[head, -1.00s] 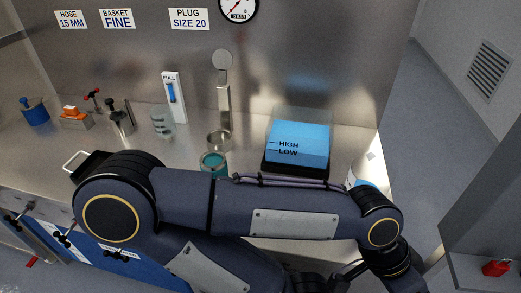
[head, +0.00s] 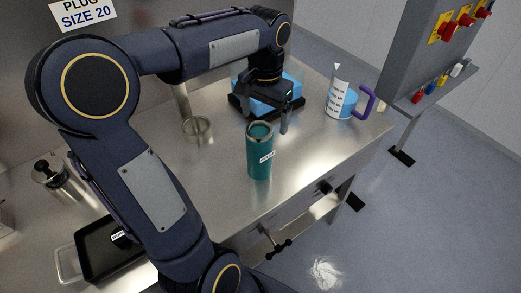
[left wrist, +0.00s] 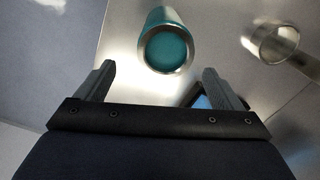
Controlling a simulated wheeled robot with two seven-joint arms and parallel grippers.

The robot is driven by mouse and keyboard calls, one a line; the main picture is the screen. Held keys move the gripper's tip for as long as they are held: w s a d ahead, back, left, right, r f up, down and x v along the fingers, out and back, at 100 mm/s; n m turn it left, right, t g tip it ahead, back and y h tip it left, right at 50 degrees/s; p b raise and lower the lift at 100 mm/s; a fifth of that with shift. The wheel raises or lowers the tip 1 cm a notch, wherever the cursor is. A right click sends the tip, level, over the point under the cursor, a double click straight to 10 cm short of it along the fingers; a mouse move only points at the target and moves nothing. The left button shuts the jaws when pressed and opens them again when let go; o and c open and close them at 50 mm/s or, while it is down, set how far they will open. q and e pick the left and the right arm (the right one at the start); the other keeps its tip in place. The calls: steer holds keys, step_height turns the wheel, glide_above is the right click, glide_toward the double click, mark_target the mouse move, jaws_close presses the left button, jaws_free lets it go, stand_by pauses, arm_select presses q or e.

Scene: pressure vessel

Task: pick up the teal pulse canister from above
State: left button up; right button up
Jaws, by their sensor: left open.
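The teal pulse canister (head: 259,160) stands upright on the steel bench near its front edge, with a metal rim and a white label. In the left wrist view the canister (left wrist: 167,48) shows its round teal top, ahead of and between the finger lines. My left gripper (head: 271,122) points down just behind and above the canister, with one finger clearly seen to the right of its rim. In the left wrist view my left gripper (left wrist: 158,85) has its two fingers wide apart with nothing between them. My right gripper is not in view.
A blue block in a black tray (head: 238,106) sits behind my left gripper. A steel ring holder (head: 197,128) is left of the canister. A white jug with a purple handle (head: 343,103) stands right. A black tray (head: 104,250) lies front left. Bench right of the canister is clear.

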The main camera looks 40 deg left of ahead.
mark_target(260, 133)
arm_select(q)
steer(key=f, duration=0.2)
steer(key=s+f, duration=0.1)
steer(key=f, duration=0.4)
steer(key=shift+s+a, duration=0.15)
steer(key=shift+a, duration=0.1)
steer(key=c, duration=1.8)
steer(key=shift+c, duration=0.6)
steer(key=shift+r, duration=0.15)
